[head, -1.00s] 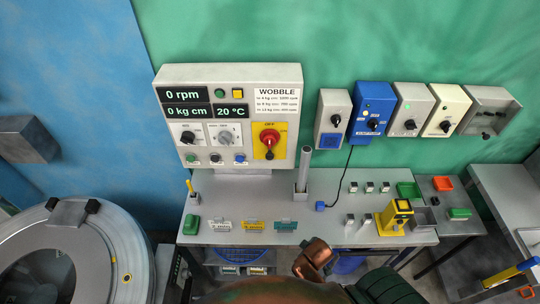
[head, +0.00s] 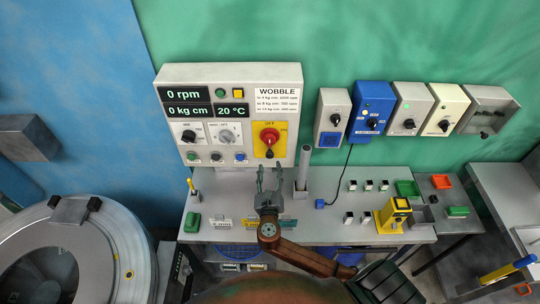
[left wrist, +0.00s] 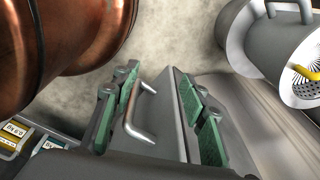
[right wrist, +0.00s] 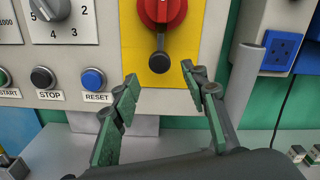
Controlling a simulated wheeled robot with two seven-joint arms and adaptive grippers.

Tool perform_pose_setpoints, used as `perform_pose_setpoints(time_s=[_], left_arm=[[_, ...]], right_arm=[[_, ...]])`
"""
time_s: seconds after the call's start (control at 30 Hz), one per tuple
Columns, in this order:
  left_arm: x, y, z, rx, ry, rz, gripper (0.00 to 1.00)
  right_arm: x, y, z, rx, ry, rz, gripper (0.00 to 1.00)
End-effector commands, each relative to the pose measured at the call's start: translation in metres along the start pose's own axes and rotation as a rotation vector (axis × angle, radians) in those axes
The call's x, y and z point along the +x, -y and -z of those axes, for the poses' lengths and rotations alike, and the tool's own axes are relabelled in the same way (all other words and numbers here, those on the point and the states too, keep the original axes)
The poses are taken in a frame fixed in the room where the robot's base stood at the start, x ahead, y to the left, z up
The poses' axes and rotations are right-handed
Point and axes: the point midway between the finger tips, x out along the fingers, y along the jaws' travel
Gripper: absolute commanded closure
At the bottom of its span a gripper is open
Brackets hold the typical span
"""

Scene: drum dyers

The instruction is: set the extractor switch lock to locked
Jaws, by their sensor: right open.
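The extractor switch is a red rotary knob (head: 269,136) on a yellow plate (right wrist: 138,62), on the right side of the grey control panel (head: 203,78). Its label reads OFF in the head view. A small black lever (right wrist: 160,58), which looks like the switch lock, hangs straight down below the knob; it also shows in the head view (head: 269,154). My right gripper (head: 270,175) is open and empty, below and in front of the lever; in its wrist view the fingertips (right wrist: 160,78) stand either side, apart from it. My left gripper (left wrist: 155,105) appears open.
A grey upright tube (head: 303,165) stands close to the right of my right gripper. STOP (right wrist: 42,77) and RESET (right wrist: 93,79) buttons lie left of the yellow plate. Wall switch boxes (head: 372,111) hang further right. A bar handle (left wrist: 137,112) shows near my left gripper.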

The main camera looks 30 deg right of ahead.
Motion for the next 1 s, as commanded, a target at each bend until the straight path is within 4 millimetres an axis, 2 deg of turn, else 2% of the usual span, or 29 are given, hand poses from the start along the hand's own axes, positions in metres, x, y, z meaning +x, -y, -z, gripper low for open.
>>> perform_pose_setpoints(time_s=[0.3,0.5,0.87,1.0], left_arm=[[-0.007,0.0,0.001,0.0,-0.001,0.0,0.6],[-0.01,0.0,0.001,0.0,-0.001,0.0,0.6],[-0.01,0.0,0.001,0.0,0.0,0.0,0.6],[-0.01,0.0,0.001,0.0,0.0,0.0,0.6]], right_arm=[[0.047,0.001,-0.002,-0.008,0.004,0.002,0.59],[0.069,0.0,-0.002,-0.006,0.003,0.001,0.59],[0.075,0.001,0.0,-0.004,0.0,0.001,0.59],[0.075,0.001,0.0,-0.004,0.0,0.001,0.68]])
